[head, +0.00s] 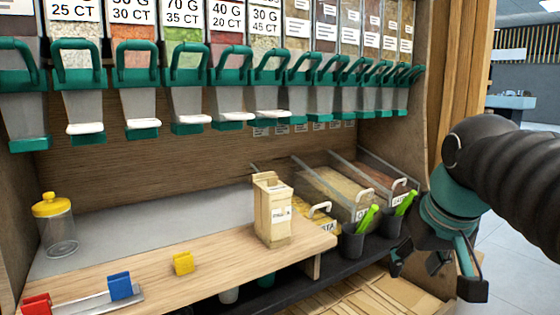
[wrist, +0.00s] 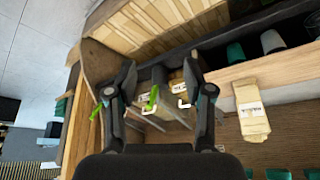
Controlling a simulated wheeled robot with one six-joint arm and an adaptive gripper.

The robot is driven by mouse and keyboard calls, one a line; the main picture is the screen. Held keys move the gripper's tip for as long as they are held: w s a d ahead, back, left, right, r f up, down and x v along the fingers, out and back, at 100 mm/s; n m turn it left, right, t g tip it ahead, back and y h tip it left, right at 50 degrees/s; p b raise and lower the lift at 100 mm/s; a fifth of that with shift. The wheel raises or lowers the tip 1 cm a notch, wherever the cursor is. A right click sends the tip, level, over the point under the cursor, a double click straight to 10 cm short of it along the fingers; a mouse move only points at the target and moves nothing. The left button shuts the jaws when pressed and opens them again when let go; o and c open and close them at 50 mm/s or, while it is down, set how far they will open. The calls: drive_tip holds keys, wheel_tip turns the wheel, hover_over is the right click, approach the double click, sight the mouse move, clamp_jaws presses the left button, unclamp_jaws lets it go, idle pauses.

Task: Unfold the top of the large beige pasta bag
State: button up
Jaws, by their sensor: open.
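A beige paper bag (head: 271,213) with a white label stands upright on the wooden counter (head: 215,258) in the head view. Its top looks folded over. The bag also shows at the right of the wrist view (wrist: 252,112). My gripper (head: 440,268) is at the right of the head view, apart from the bag and beyond the counter's right end. In the wrist view its two fingers (wrist: 160,85) are spread with nothing held between them.
Clear-lidded bins (head: 330,195) stand right of the bag, with dark cups holding green-handled tools (head: 366,220) in front. A yellow-lidded jar (head: 55,225) and yellow (head: 183,263), blue (head: 120,286) and red clips are on the left. Dispensers with green handles (head: 190,90) hang above.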

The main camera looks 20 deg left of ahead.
drive_tip(key=w+a+r+n+y+p, duration=0.1)
drive_tip(key=w+a+r+n+p, duration=0.25)
drive_tip(key=w+a+r, duration=0.7)
drive_tip(key=n+g+p, duration=0.2)
drive_tip(key=n+p, duration=0.1)
drive_tip(key=p, duration=0.1)
approach(274, 186)
drive_tip(key=shift+m+y, duration=0.25)
drive_tip(key=shift+y, duration=0.15)
drive_tip(key=x, duration=0.2)
drive_tip(key=b+x, duration=0.1)
drive_tip(key=x, duration=0.1)
drive_tip(key=b+x, duration=0.1)
drive_tip(key=x, duration=0.2)
drive_tip(key=shift+w+a, duration=0.1)
drive_tip(key=shift+w, duration=0.25)
drive_tip(key=shift+c, duration=0.2)
drive_tip(key=c, duration=0.8)
